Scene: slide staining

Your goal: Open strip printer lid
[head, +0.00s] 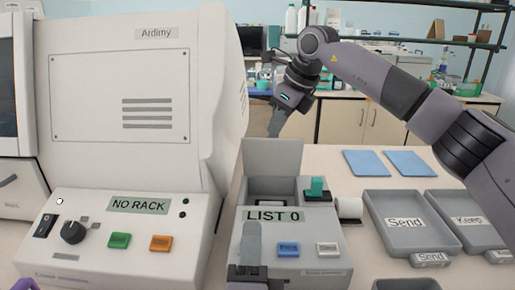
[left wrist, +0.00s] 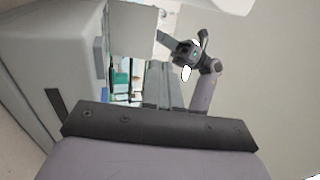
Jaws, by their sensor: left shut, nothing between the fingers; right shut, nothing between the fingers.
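The strip printer (head: 300,262) is a pale box with a "LIST 0" display, a blue button and a white button, at the lower middle of the head view. Its lid (head: 272,157) stands upright at the back, leaving the compartment behind the display uncovered. My left gripper (head: 252,230) is shut and empty in front of the display's left part, apart from the lid. My right gripper (head: 274,132) is shut and empty, raised beyond the lid. In the left wrist view a pale panel (left wrist: 131,28) seems to be the lid; the left fingertips are not clear there.
The large "Ardimy" machine (head: 120,80) stands close on the left. The "Send" tray (head: 405,240) and "Keep" tray (head: 466,222) lie further right, with two blue pads (head: 367,163) behind.

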